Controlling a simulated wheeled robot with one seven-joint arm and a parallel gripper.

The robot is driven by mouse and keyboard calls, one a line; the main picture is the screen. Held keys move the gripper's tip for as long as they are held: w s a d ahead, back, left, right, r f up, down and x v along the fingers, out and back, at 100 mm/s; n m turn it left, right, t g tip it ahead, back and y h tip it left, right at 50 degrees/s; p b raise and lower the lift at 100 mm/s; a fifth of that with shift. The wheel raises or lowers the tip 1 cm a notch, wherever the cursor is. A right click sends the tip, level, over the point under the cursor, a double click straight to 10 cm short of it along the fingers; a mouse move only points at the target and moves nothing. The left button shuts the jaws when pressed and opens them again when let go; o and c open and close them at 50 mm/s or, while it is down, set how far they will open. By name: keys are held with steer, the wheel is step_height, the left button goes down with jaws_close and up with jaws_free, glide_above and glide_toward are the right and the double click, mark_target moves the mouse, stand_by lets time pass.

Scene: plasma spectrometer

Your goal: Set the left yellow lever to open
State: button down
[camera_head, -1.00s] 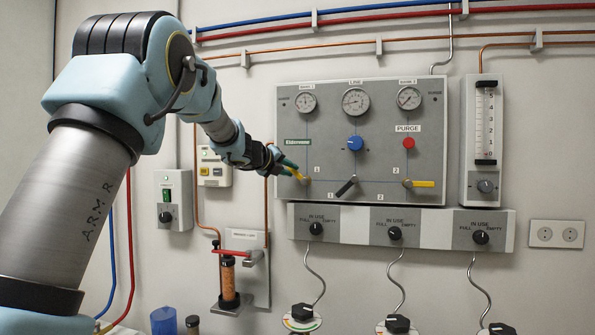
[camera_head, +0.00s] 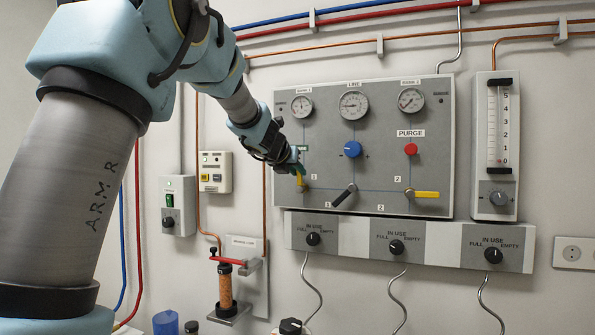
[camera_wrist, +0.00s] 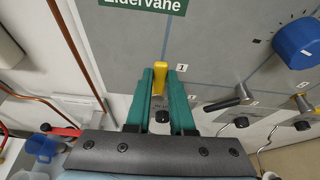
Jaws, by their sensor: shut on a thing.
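The left yellow lever (camera_head: 300,179) is on the left of the grey gas panel (camera_head: 375,205), under the first gauge. It stands nearly upright in the head view, and my gripper partly hides it. In the wrist view the yellow lever (camera_wrist: 160,78) sits between my two green fingers, beside a label "1". My gripper (camera_wrist: 160,75) is shut on this lever; it also shows in the head view (camera_head: 297,167) at the panel's left side.
A black lever (camera_head: 344,195) and a right yellow lever (camera_head: 423,194), which lies horizontal, are to the right. A blue knob (camera_head: 352,149) and a red button (camera_head: 411,150) are above. A sample column (camera_head: 225,288) stands at lower left.

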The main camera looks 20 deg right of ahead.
steer(key=shift+s+d+m, duration=0.1)
steer(key=shift+m, duration=0.2)
stand_by(0.4)
steer(key=c, duration=0.8)
jaws_free()
steer(key=p+v, duration=0.1)
steer(key=v, duration=0.9)
steer(key=shift+s+r, duration=0.1)
steer(key=shift+s, duration=0.25)
